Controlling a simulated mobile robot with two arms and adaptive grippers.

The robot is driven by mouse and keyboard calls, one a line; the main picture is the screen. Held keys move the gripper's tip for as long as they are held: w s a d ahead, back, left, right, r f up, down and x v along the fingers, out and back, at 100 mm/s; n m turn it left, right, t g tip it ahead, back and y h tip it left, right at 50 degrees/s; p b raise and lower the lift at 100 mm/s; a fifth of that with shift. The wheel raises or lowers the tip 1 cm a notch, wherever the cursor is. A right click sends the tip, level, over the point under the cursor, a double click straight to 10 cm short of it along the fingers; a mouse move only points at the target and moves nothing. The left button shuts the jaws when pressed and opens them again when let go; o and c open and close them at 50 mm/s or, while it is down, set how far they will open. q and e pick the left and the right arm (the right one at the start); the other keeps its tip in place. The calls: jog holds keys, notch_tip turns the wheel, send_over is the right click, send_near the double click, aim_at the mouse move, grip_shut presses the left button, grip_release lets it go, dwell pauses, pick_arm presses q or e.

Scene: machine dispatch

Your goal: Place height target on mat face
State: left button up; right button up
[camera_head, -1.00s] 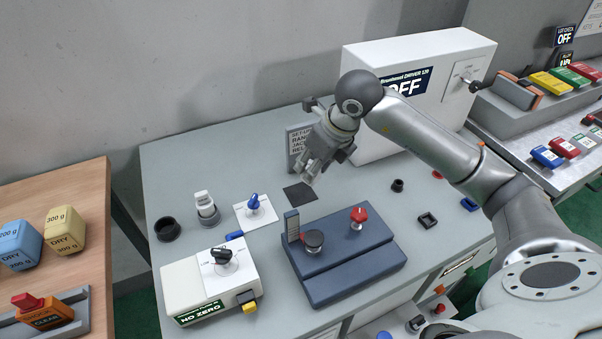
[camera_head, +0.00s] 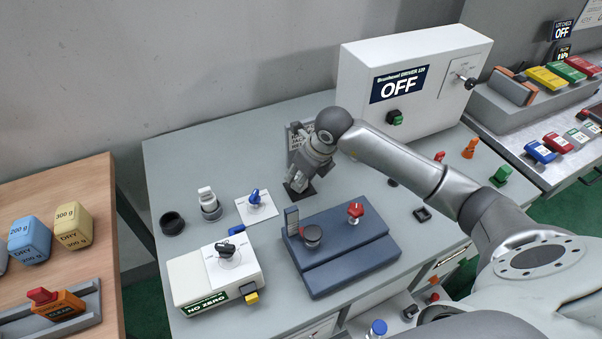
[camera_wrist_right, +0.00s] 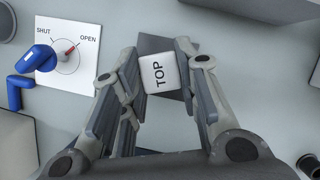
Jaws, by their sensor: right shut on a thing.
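The height target appears to be the light block marked TOP (camera_wrist_right: 158,74) in the right wrist view. My right gripper (camera_head: 296,191) is shut on it, with a finger on each side, and also shows in the wrist view (camera_wrist_right: 158,68). The dark square mat (camera_wrist_right: 152,43) shows behind the block, and its edge shows by the fingers in the head view (camera_head: 307,194). The block is over the mat; I cannot tell whether it touches. In the head view the fingers hide the block. My left gripper is not in view.
A blue fixture (camera_head: 345,254) with a red knob stands just in front of the mat. A blue valve handle on a white plate (camera_head: 256,207) is to the left. The white OFF cabinet (camera_head: 420,85) is behind right.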

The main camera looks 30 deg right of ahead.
jog(key=shift+f, duration=0.25)
jog(key=o, duration=1)
jog(key=shift+r, duration=0.1)
jog(key=shift+r, duration=0.1)
jog(key=shift+r, duration=0.15)
jog(key=b+v, duration=0.2)
jog(key=v, duration=1)
